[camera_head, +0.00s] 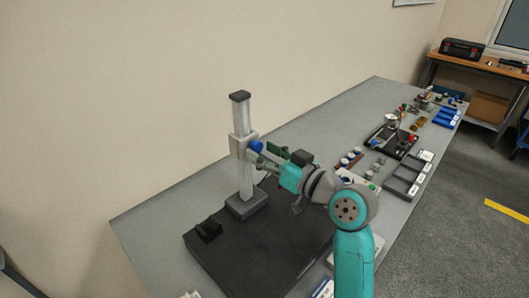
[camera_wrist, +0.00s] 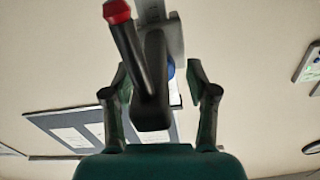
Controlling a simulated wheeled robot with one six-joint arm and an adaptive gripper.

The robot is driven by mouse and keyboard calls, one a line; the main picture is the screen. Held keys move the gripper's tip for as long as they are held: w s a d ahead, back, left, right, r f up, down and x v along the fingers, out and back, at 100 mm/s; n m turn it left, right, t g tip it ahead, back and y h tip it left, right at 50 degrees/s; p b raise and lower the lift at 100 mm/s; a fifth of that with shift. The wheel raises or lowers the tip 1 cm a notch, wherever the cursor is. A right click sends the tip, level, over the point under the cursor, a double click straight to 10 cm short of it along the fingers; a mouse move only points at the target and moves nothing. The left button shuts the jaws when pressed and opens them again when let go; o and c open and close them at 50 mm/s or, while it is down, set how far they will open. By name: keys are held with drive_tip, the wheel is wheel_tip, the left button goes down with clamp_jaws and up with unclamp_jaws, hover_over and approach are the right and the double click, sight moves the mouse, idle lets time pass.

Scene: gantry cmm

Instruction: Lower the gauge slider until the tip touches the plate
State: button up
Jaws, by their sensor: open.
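The gauge stand has a silver column (camera_head: 241,125) with a dark cap, rising from a grey foot on the black plate (camera_head: 255,262). The light slider (camera_head: 240,145) with a blue knob (camera_head: 255,146) sits partway up the column. My gripper (camera_head: 261,160) is at the slider's right side, near the knob. In the wrist view my open gripper (camera_wrist: 157,85) has a finger on either side of a dark arm-like part (camera_wrist: 153,85). A dark rod with a red end (camera_wrist: 117,12) shows there, and the blue knob is partly hidden behind. I cannot see the tip's contact with the plate.
A small black block (camera_head: 208,230) sits on the plate's left part. The grey bench (camera_head: 160,210) runs away to the right, with grey trays (camera_head: 402,177) and a black fixture (camera_head: 392,141). The wall is close behind the column. The plate's front is mostly clear.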

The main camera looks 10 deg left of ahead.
drive_tip(key=shift+a, duration=0.1)
clamp_jaws()
wheel_tip(320, 180, down, 12)
idle(0.4)
drive_tip(key=shift+f, duration=0.1)
unclamp_jaws()
drive_tip(key=v, duration=1.2)
